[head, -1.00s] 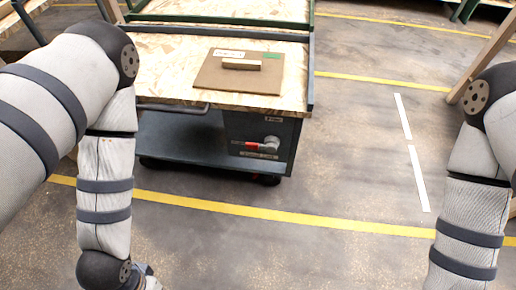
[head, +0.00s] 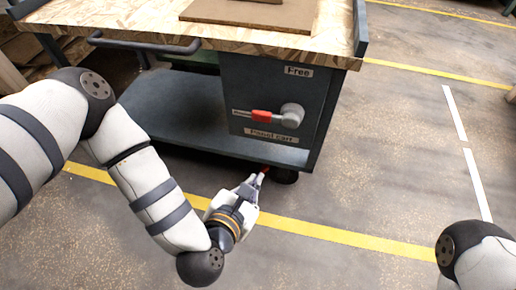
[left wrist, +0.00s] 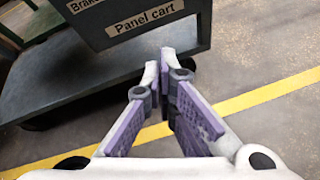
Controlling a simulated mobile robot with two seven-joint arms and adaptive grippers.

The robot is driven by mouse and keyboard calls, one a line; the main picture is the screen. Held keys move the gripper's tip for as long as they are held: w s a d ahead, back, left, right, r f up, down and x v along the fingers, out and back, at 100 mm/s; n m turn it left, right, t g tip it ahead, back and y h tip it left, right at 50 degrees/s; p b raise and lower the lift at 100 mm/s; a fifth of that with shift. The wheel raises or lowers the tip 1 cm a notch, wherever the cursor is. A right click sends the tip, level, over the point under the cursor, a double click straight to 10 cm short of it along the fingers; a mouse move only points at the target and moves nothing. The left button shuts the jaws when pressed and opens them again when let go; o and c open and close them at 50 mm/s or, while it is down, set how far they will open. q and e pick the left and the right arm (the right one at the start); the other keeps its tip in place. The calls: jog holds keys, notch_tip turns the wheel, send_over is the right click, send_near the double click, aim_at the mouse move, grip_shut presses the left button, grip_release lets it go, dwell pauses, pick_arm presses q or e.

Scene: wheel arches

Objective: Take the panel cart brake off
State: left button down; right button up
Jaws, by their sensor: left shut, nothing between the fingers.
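The panel cart (head: 190,108) stands in front of me with a dark end panel. On that panel is the brake lever, a red grip (head: 262,116) on a round grey hub (head: 291,115). The grip points left, towards a small label that reads "Brake" in the left wrist view (left wrist: 85,5). A "Free" label (head: 298,71) sits above the hub and a "Panel cart" label (head: 271,136) below it. My left gripper (head: 262,174) is shut and empty, below and apart from the lever, near the cart's lower deck edge. The lever is outside the left wrist view. My right gripper is out of view.
A brown board (head: 250,13) lies on the cart's wooden top. A push handle (head: 145,46) sticks out at its front left. A caster (head: 286,176) shows under the right corner. Yellow lines (head: 330,233) cross the clear floor.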

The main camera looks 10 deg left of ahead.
pick_arm(q)
jog(key=w+f+n+b, duration=0.1)
jog(key=w+b, duration=0.1)
jog(key=w, duration=0.2)
jog(key=w+a+f+n+t+y+b, duration=0.1)
jog(key=w+n+b, duration=0.1)
jog(key=w, duration=0.3)
jog(key=w+f+n+b, duration=0.1)
jog(key=w+b, duration=0.1)
jog(key=w, duration=0.3)
jog(key=shift+w+a+f+n+t+y, duration=0.1)
jog(key=shift+a+f+n+t+y, duration=0.2)
jog(key=shift+f+t, duration=0.1)
jog(key=r, duration=0.4)
jog(key=shift+s+r+p, duration=0.2)
jog(key=shift+r+p, duration=0.15)
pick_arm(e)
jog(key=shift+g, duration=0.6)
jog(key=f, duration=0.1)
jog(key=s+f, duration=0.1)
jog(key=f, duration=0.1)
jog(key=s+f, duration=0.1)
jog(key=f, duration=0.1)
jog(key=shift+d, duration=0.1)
